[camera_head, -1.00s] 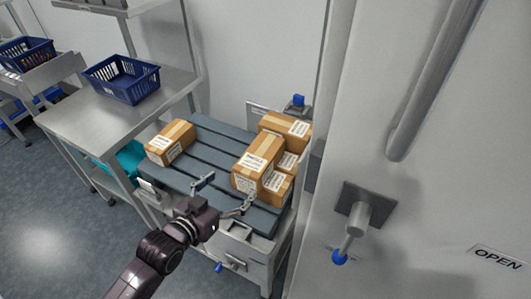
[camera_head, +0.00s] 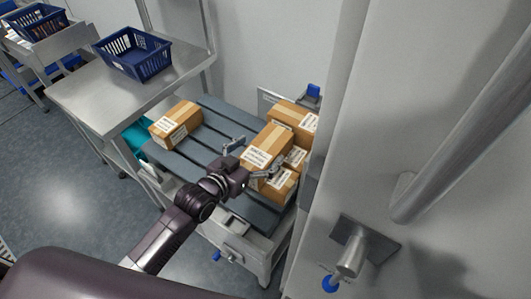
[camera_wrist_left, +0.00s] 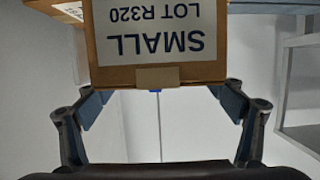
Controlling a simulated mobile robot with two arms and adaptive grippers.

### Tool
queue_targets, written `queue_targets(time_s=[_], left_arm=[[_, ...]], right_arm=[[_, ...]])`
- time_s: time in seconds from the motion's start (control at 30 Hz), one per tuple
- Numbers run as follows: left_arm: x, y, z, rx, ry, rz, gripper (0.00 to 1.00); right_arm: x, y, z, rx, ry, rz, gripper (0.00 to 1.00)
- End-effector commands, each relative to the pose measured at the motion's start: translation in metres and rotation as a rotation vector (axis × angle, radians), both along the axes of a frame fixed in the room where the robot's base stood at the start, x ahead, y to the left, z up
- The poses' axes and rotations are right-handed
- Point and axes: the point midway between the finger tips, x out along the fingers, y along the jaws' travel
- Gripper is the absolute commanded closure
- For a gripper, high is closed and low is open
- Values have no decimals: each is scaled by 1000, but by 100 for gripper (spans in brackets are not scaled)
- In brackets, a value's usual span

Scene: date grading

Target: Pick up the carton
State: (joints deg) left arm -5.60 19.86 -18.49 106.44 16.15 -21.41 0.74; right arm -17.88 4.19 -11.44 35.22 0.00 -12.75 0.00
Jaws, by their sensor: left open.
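Several brown cartons with white labels sit on a slatted grey pallet (camera_head: 208,146). A stack of them stands at the pallet's right, with an upper front carton (camera_head: 268,146) near my left gripper (camera_head: 252,158). A single carton (camera_head: 175,123) lies apart at the left. My left gripper is open, its fingers spread beside the front of the stack. In the left wrist view, a carton labelled "SMALL LOT R320" (camera_wrist_left: 155,72) is straight ahead between the spread fingers (camera_wrist_left: 160,105). I see no finger closed on it. My right gripper is not in view.
A steel table (camera_head: 92,97) with a blue basket (camera_head: 132,54) stands to the left of the pallet. A large pale door or cabinet panel (camera_head: 440,120) with a blue-tipped handle (camera_head: 350,258) closes off the right side. Open floor (camera_head: 60,190) lies at the left.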

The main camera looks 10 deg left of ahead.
Motion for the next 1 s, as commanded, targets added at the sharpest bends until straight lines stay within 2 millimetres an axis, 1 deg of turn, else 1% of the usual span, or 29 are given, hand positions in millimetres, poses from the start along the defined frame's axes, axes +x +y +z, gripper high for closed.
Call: queue_targets(time_s=[0.1, 0.2, 0.33, 0.5, 0.57, 1.0], left_arm=[[14, -6, -7, -2, -1, 0, 13], [23, -9, -10, 0, 0, 0, 13], [26, -11, -12, 0, 0, -1, 13], [26, -11, -12, 0, 0, -1, 13], [26, -11, -12, 0, 0, -1, 19], [26, -10, -12, 0, 0, -1, 67]], right_arm=[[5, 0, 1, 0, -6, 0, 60], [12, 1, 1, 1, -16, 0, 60], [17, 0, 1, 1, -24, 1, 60], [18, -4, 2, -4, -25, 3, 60], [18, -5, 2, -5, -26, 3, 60], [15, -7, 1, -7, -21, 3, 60]])
